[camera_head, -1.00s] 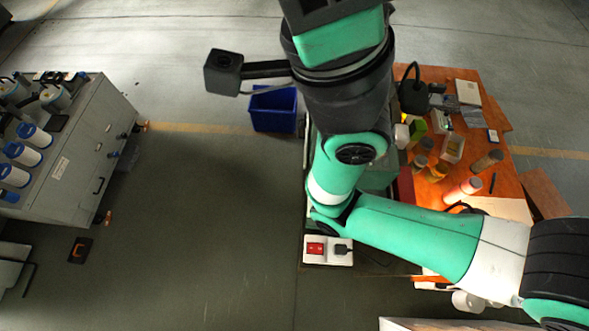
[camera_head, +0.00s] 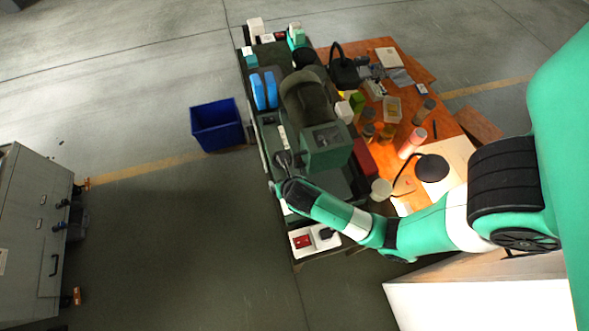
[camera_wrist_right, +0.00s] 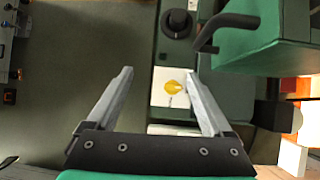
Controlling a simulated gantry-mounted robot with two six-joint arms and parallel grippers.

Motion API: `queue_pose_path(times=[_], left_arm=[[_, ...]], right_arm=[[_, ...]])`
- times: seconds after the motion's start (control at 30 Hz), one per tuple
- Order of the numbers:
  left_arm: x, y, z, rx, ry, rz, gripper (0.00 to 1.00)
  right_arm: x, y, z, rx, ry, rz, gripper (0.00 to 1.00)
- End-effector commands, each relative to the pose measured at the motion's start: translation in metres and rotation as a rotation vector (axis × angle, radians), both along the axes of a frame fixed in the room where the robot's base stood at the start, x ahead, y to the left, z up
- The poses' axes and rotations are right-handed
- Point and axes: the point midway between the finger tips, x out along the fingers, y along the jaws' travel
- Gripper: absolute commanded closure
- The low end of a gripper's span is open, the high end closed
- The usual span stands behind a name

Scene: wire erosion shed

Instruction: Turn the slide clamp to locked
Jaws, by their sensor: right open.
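In the right wrist view a white square plate (camera_wrist_right: 160,97) carries a yellow pointed knob (camera_wrist_right: 173,86). Above it in the picture is a round black knob (camera_wrist_right: 178,20) on the machine bed. A bent black lever (camera_wrist_right: 222,30) sticks out of a green block (camera_wrist_right: 270,50) at right. The frames do not show clearly which of these is the slide clamp. My right gripper (camera_wrist_right: 160,73) is open and empty, its fingers appearing on either side of the white plate; whether they touch it I cannot tell. My left gripper is not in view.
The green block (camera_head: 325,148) stands on the machine bed, with blue parts (camera_head: 264,90) farther back. A white box with a red switch (camera_head: 302,241) sits at its near end. An orange table (camera_head: 447,125) with jars is at right, a blue bin (camera_head: 217,125) at left.

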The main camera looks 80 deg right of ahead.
Motion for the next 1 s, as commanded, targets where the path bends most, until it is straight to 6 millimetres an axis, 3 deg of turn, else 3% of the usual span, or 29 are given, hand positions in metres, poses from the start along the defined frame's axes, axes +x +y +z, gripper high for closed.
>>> queue_pose_path(times=[0.03, 0.1, 0.2, 0.43, 0.8, 1.0], left_arm=[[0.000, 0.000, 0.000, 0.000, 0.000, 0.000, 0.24], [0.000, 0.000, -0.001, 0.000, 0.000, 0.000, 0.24], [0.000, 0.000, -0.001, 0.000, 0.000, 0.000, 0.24], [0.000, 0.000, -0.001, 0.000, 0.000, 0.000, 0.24], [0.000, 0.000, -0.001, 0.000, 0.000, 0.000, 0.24], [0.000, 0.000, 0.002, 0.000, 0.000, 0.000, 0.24]], right_arm=[[-0.022, 0.008, -0.020, 0.051, 0.063, -0.007, 0.15], [-0.041, 0.018, -0.037, 0.101, 0.120, -0.011, 0.15], [-0.052, 0.023, -0.045, 0.130, 0.150, -0.013, 0.15], [-0.049, 0.020, -0.055, 0.129, 0.152, -0.012, 0.15], [-0.034, -0.006, -0.126, 0.129, 0.151, -0.013, 0.15], [-0.028, -0.013, -0.146, 0.128, 0.148, -0.012, 0.15]])
